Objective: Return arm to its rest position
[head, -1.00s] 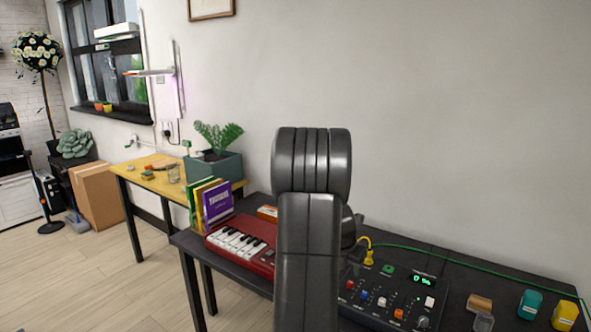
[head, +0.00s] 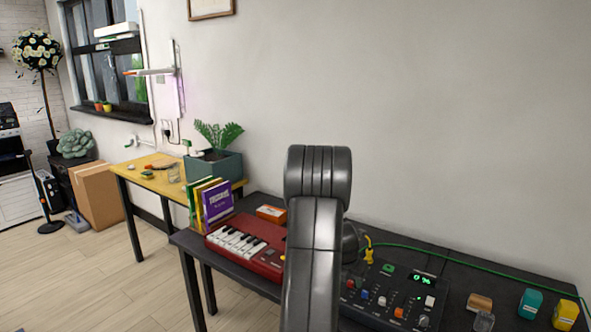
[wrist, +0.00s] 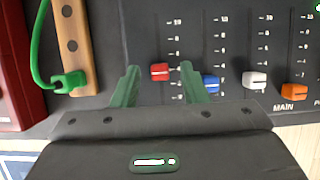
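My gripper (wrist: 160,80) shows in the wrist view as two green fingers set apart, with nothing held between them. It is above the black mixer panel (wrist: 228,62), whose red slider cap shows between the fingers and blue one by the right finger. My dark grey arm (head: 315,240) stands upright in the head view, in front of the table, and hides my gripper there. The mixer (head: 378,311) shows to the right of the arm.
A red keyboard (head: 240,250) lies left of my arm, with books (head: 216,203) and an orange box (head: 271,213) behind it. Teal (head: 530,303) and yellow (head: 565,313) containers stand at right. A green cable (head: 450,260) runs along the table's back.

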